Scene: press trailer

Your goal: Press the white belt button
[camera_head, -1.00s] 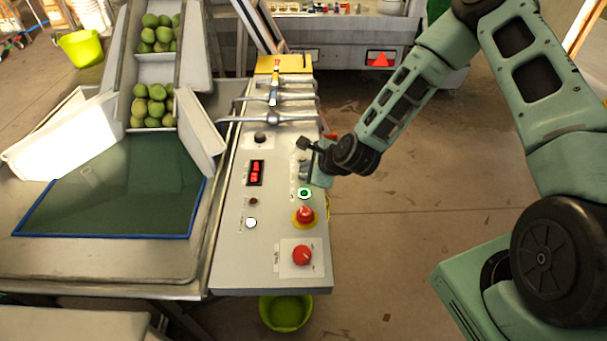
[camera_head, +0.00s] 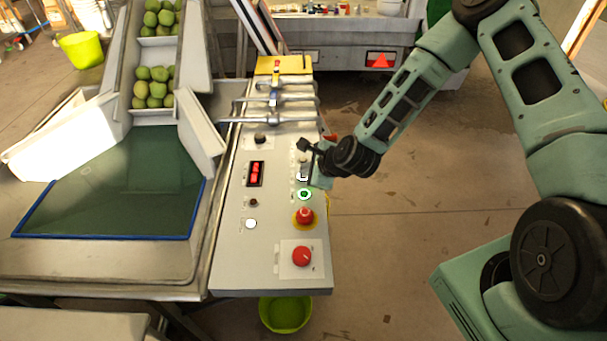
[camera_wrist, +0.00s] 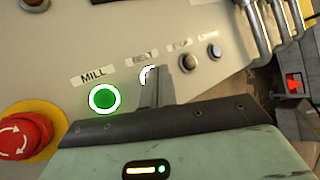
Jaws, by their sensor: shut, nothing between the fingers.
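The white belt button (camera_wrist: 148,75) shows in the wrist view as a bright white crescent below a label that looks like "BELT". The rest of it is hidden behind my gripper (camera_wrist: 160,72), which is shut and empty with its tips at the button. I cannot tell for certain whether they touch. In the head view my gripper (camera_head: 304,174) points down at the panel's right side, with the lit white button (camera_head: 301,177) showing beside its tips.
The green-ringed MILL button (camera_wrist: 104,98) and a red emergency knob (camera_wrist: 25,138) sit close by. Another red knob (camera_head: 301,255) is nearer the panel's front. Metal levers (camera_head: 290,98) stand at the back. Green fruit (camera_head: 153,88) lies on the conveyor.

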